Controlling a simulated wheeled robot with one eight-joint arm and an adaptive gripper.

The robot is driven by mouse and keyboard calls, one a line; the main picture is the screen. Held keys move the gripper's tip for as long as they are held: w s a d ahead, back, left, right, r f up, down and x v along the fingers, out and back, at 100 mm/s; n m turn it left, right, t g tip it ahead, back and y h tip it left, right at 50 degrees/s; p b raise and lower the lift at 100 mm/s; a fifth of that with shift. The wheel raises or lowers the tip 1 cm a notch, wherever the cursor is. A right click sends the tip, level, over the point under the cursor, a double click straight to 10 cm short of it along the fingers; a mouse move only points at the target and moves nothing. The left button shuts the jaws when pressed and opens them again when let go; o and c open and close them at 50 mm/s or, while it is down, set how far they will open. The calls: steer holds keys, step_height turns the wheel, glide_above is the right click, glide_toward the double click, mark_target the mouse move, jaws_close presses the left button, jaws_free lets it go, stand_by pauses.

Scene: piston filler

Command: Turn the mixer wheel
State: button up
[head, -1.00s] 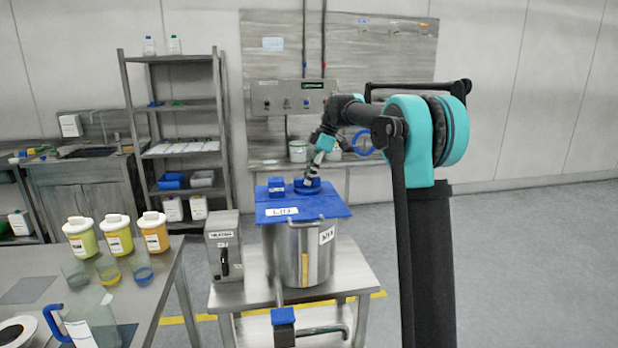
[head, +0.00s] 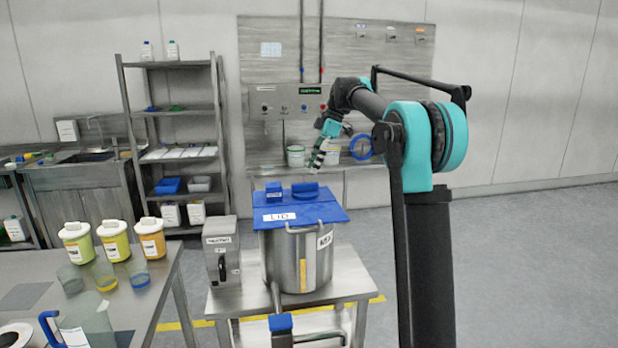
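A blue ring-shaped wheel (head: 361,146) is at the back, by the wall panel, just right of my gripper in the picture; I take it for the mixer wheel. My gripper (head: 316,164) points down, with black-and-white striped fingers, in the air above the pot's lid and apart from it. It is too small to tell whether the fingers are open or shut. The blue lid (head: 325,212), labelled LID, lies on the steel pot (head: 297,260). Two raised blue parts stand on the lid, a block (head: 273,191) and a rounded handle (head: 305,191).
A grey box (head: 221,250) with a black handle stands left of the pot on the steel table (head: 345,282). A blue-ended handle (head: 281,322) sticks out in front. The left table (head: 150,312) holds jars, cups and a pitcher. The floor at right is clear.

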steer(key=shift+v, duration=2.7)
step_height(320, 180, up, 6)
steer(key=t+h, duration=0.1)
steer(key=h, duration=0.3)
glide_above(305, 183)
step_height(305, 183, down, 17)
steer(key=shift+f, duration=0.1)
jaws_close()
